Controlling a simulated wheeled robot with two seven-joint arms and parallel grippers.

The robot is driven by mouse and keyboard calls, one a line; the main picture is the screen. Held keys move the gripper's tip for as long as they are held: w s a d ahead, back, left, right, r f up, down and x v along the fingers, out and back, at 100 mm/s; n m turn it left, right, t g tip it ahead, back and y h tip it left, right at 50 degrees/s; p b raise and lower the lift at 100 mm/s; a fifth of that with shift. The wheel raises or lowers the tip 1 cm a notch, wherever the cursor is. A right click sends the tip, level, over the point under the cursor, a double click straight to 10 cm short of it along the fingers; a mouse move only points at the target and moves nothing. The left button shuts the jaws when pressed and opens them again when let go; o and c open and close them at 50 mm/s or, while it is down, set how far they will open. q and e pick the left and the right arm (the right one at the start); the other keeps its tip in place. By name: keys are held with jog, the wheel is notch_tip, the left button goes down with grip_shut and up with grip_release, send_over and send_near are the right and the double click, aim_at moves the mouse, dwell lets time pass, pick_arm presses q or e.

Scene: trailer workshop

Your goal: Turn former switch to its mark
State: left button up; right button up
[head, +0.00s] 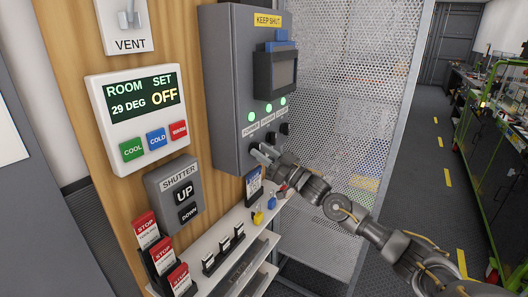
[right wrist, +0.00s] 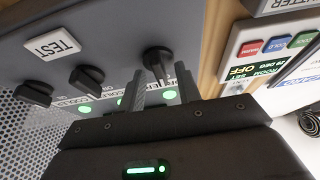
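The former switch (right wrist: 158,56) is a black rotary knob on the grey control box (head: 228,85). It is the leftmost of three knobs in the head view, where my gripper mostly hides it. In the right wrist view the picture is turned over, and this knob is at the right of the row. My right gripper (right wrist: 166,78) is at this knob, its fingers apart with the knob between their tips. It also shows in the head view (head: 261,154). I cannot tell whether the fingers touch the knob. The knob's mark is not clear. My left gripper is out of view.
Two more knobs, a middle one (right wrist: 87,78) and an outer one (right wrist: 33,93), sit beside it under green lamps. A shutter box (head: 174,192) and thermostat panel (head: 136,115) are at left. A shelf (head: 225,238) with small items lies below. Perforated mesh (head: 335,80) stands right.

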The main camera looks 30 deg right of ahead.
grip_shut()
